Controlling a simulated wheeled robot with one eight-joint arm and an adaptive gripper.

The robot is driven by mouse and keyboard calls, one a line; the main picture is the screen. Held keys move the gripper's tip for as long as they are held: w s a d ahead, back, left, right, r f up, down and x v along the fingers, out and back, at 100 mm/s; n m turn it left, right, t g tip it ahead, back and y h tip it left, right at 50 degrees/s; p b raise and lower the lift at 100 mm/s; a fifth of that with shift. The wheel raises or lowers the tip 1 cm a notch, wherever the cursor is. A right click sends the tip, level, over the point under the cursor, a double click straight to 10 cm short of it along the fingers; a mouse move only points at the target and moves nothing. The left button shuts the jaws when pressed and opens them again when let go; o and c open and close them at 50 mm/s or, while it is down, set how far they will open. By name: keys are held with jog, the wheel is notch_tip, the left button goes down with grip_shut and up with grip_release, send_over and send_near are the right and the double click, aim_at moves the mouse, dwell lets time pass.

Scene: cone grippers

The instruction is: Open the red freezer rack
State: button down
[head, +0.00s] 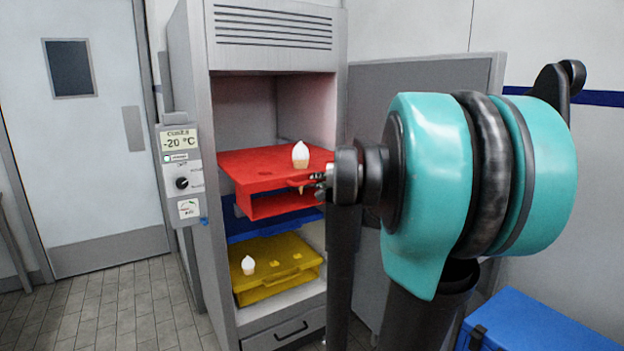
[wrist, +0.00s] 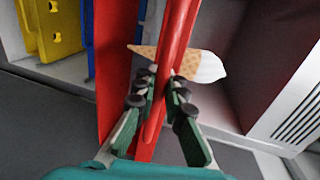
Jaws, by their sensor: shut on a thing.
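The red freezer rack (head: 262,165) sits on the upper level of the open freezer, and its front appears to stand forward of the shelves below. An ice cream cone with a white top (head: 300,152) stands through a hole in it, near the front right. My gripper (head: 320,187) is at the right end of the rack's front edge. In the wrist view my gripper (wrist: 164,82) has its fingers on both sides of the red rack's edge (wrist: 176,40), shut on it. The cone (wrist: 203,66) is just beyond the fingertips there.
A blue rack (head: 245,228) lies under the red one. A yellow rack (head: 285,278) with a small white-topped cone (head: 248,265) is lower. The grey freezer door (head: 425,75) stands open at the right. A blue box (head: 545,325) is on the floor at the lower right.

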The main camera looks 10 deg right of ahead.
jog(key=shift+s+d, duration=0.15)
jog(key=shift+s, duration=0.3)
jog(key=c, duration=1.6)
grip_release()
jog(key=shift+o, duration=0.2)
jog(key=v, duration=1.2)
jog(key=shift+f, duration=0.1)
